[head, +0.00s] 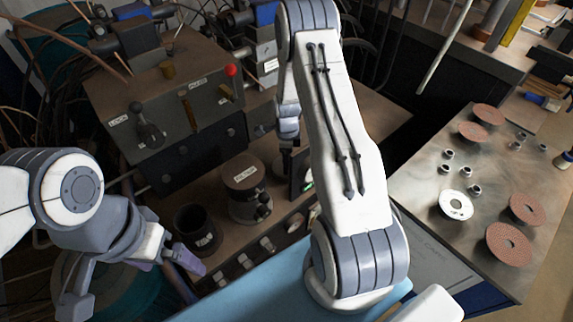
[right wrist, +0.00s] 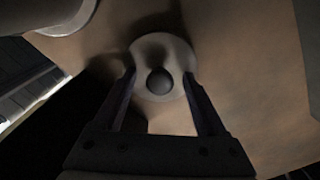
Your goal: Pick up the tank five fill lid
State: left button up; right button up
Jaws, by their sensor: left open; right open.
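In the right wrist view a pale round lid with a dark ball-like knob (right wrist: 160,81) lies on a brown surface. I take it for the fill lid, but no tank number is readable. My right gripper (right wrist: 162,76) is open, its two fingers on either side of the lid; I cannot tell whether they touch it. In the head view the right gripper (head: 289,158) is small and dark beyond my right arm, and I cannot make out the lid there. My left gripper (head: 132,284) is open and empty at the lower left.
A labelled canister (head: 243,190) and an open dark cup (head: 195,228) stand on the brown bench. A grey control box (head: 175,100) with levers is behind them. A metal table (head: 425,165) at right holds reddish discs (head: 509,243) and small metal fittings.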

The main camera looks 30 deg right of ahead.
grip_shut()
